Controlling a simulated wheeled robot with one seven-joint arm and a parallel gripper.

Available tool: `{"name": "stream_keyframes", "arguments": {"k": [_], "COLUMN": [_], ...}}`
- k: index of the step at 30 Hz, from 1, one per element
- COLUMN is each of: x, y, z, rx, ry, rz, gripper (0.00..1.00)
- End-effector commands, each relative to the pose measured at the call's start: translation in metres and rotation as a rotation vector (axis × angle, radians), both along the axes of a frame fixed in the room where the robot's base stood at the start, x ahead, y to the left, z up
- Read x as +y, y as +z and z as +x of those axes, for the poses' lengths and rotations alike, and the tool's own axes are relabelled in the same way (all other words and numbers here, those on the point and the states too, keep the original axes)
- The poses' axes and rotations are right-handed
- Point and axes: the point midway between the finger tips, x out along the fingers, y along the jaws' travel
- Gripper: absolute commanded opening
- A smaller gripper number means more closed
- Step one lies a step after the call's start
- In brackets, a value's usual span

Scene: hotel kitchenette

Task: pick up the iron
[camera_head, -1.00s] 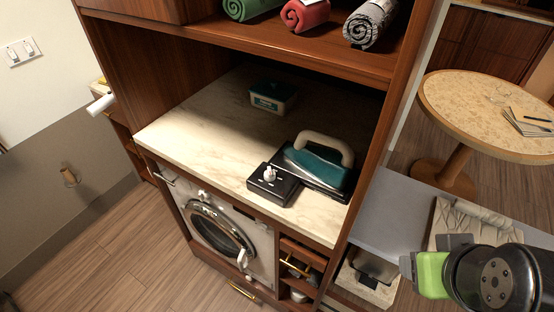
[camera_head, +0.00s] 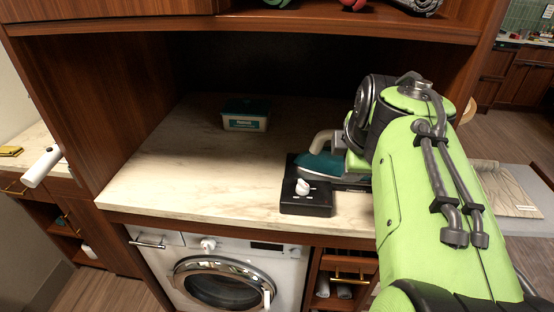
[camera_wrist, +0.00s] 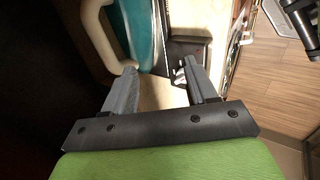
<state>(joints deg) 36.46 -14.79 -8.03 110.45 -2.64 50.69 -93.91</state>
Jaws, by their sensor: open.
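My gripper is at the iron's right side in the head view, mostly hidden by my arm. In the wrist view my gripper (camera_wrist: 160,72) is open and empty. The iron's teal body (camera_wrist: 142,32) and cream handle (camera_wrist: 92,30) lie beyond the fingertips, with the handle towards the left finger. I cannot tell whether a finger touches the handle.
A teal and white tub (camera_head: 246,117) stands further back on the marble counter (camera_head: 170,175). A wooden shelf (camera_head: 250,31) with rolled towels hangs above. A washing machine (camera_head: 215,275) is below. The counter's left part is clear.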

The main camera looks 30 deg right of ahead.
Motion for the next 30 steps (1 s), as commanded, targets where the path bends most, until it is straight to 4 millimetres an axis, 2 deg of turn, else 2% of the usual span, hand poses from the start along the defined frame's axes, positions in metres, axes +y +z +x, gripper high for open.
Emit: {"name": "stream_keyframes", "arguments": {"k": [2, 9, 16, 20, 21, 24, 30], "x": [-0.007, -0.042, -0.061, -0.077, -0.079, -0.083, -0.084], "y": [0.001, 0.001, 0.002, 0.0, -0.01, -0.022, -0.024], "z": [0.007, 0.053, 0.077, 0.098, 0.1, 0.106, 0.107], "rx": [0.004, 0.005, 0.003, 0.004, 0.004, 0.003, 0.001], "ry": [0.003, 0.005, 0.004, 0.005, 0.004, 0.005, 0.005], "rz": [-0.004, -0.002, -0.002, -0.001, 0.0, 0.0, -0.002], "gripper": [0.57, 0.57, 0.57, 0.57, 0.57, 0.57, 0.57]}}
